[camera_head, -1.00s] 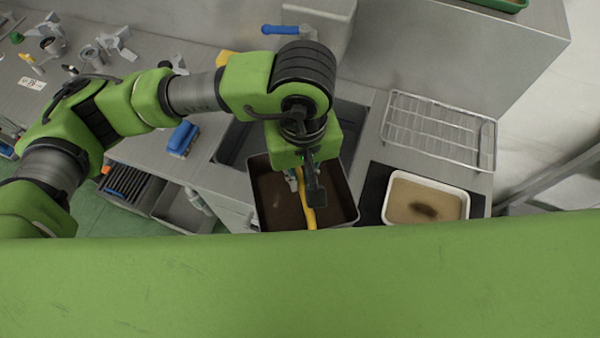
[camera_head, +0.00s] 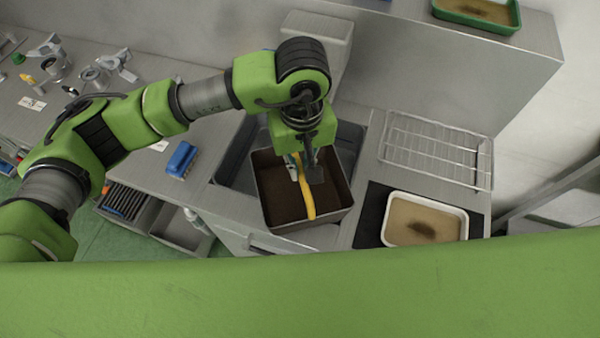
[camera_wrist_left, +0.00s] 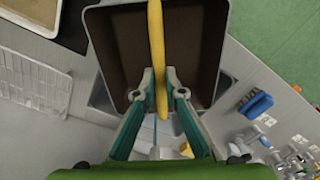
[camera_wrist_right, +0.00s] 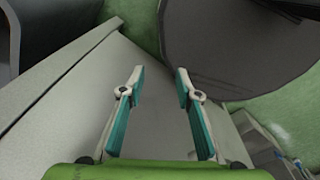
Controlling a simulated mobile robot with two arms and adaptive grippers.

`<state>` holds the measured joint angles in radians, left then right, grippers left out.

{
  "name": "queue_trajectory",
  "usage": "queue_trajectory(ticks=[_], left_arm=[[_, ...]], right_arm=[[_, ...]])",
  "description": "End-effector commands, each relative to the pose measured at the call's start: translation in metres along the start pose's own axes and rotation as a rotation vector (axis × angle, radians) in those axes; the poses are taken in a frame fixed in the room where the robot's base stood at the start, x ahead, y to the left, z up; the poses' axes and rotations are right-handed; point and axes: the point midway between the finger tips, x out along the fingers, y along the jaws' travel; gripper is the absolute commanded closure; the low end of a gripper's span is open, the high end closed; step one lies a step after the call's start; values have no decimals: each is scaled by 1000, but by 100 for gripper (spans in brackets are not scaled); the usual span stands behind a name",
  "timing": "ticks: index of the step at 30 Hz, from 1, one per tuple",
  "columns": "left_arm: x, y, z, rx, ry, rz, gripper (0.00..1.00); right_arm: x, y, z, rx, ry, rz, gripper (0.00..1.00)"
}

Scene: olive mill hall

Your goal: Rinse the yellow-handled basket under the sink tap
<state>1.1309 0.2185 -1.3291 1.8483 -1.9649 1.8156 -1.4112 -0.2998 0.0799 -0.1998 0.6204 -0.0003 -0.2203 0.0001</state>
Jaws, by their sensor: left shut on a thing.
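The dark, square-sided basket (camera_head: 275,205) has a yellow bar handle (camera_head: 307,200) across its top. It hangs over the near part of the sink (camera_head: 235,165), roughly level. My left gripper (camera_head: 304,174) is above the basket, shut on the handle; the left wrist view shows its fingers (camera_wrist_left: 160,78) on either side of the yellow bar (camera_wrist_left: 156,35). The tap is hidden behind my left arm in the head view. My right gripper (camera_wrist_right: 159,78) is open and empty in the right wrist view, away from the basket.
A white tray of brownish liquid (camera_head: 462,228) stands on a black mat right of the basket. A wire rack (camera_head: 435,150) lies behind it. A blue brush (camera_head: 181,158) lies left of the sink. A green tray (camera_head: 512,20) is on the upper ledge.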

Motion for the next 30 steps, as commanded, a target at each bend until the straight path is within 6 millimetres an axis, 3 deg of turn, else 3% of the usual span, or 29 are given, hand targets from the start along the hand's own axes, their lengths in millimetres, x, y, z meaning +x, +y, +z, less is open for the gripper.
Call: queue_trajectory(ticks=[12,21,30], left_arm=[[7,11,-35,-2,0,1,100],[16,18,-59,0,3,1,100],[16,22,-72,0,2,1,100]], right_arm=[[-2,0,0,0,0,0,69],[28,-1,3,0,0,-1,69],[39,-1,4,0,0,-1,69]])
